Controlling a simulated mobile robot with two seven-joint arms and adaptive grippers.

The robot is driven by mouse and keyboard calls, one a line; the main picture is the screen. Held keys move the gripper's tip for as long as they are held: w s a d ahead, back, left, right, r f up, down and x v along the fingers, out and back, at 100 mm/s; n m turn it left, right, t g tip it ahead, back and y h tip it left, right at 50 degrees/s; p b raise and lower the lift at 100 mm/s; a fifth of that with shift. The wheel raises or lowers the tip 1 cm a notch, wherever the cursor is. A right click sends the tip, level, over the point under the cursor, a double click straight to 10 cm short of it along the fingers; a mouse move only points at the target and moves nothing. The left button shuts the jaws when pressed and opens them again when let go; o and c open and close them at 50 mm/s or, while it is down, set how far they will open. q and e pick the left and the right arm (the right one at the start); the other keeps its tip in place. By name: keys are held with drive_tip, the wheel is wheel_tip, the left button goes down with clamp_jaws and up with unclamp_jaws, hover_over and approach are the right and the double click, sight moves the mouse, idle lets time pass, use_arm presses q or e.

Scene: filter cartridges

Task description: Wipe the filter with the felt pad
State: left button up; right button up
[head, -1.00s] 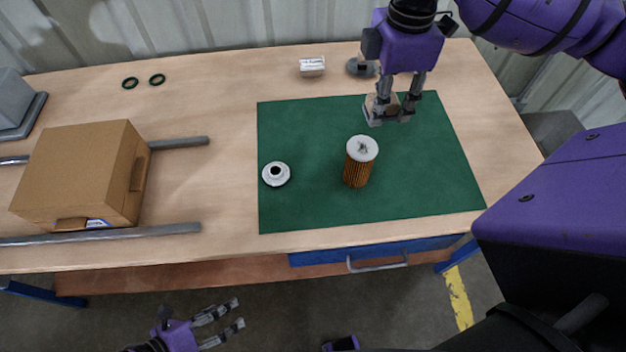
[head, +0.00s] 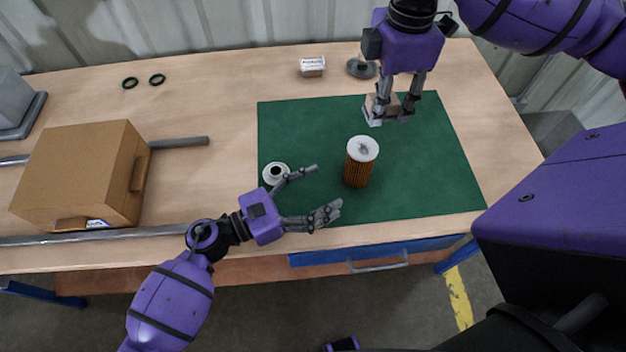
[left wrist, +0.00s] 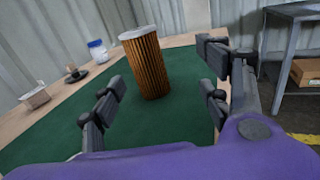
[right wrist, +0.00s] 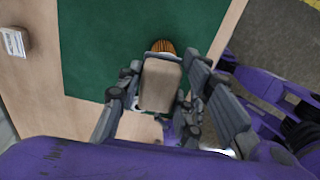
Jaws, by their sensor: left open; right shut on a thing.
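The filter (head: 358,166), an orange pleated cylinder with a pale top cap, stands upright on the green mat (head: 420,170). It also shows upright in the left wrist view (left wrist: 146,68), and partly in the right wrist view (right wrist: 164,46). My left gripper (head: 324,190) is open and empty, just left of the filter over the mat, its fingers facing it and apart from it. My right gripper (head: 391,112) is shut on the tan felt pad (right wrist: 160,84), above the mat's back edge, behind and to the right of the filter.
A white flanged cap (head: 270,174) sits on the mat close to my left gripper. A cardboard box (head: 80,172) sits between grey rails at left.

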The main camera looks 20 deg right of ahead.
sight(360, 160)
use_arm(q)
drive_tip(key=shift+w+n+t, duration=0.5)
drive_tip(key=shift+w, duration=0.6)
use_arm(e)
drive_tip(key=shift+s, duration=0.1)
use_arm(q)
drive_tip(key=shift+w+d, duration=0.15)
drive_tip(key=shift+d, duration=0.25)
drive_tip(key=d, duration=0.3)
drive_tip(key=w+d, duration=0.1)
drive_tip(key=d, duration=0.3)
drive_tip(key=w+d, duration=0.1)
drive_tip(key=d, duration=0.2)
drive_tip(key=shift+d+f, duration=0.1)
drive_tip(key=shift+d, duration=0.3)
drive_tip(key=shift+c, duration=0.4)
drive_tip(key=c, duration=1.2)
drive_tip(key=shift+c, duration=0.2)
use_arm(e)
drive_tip(key=shift+f, duration=2.75)
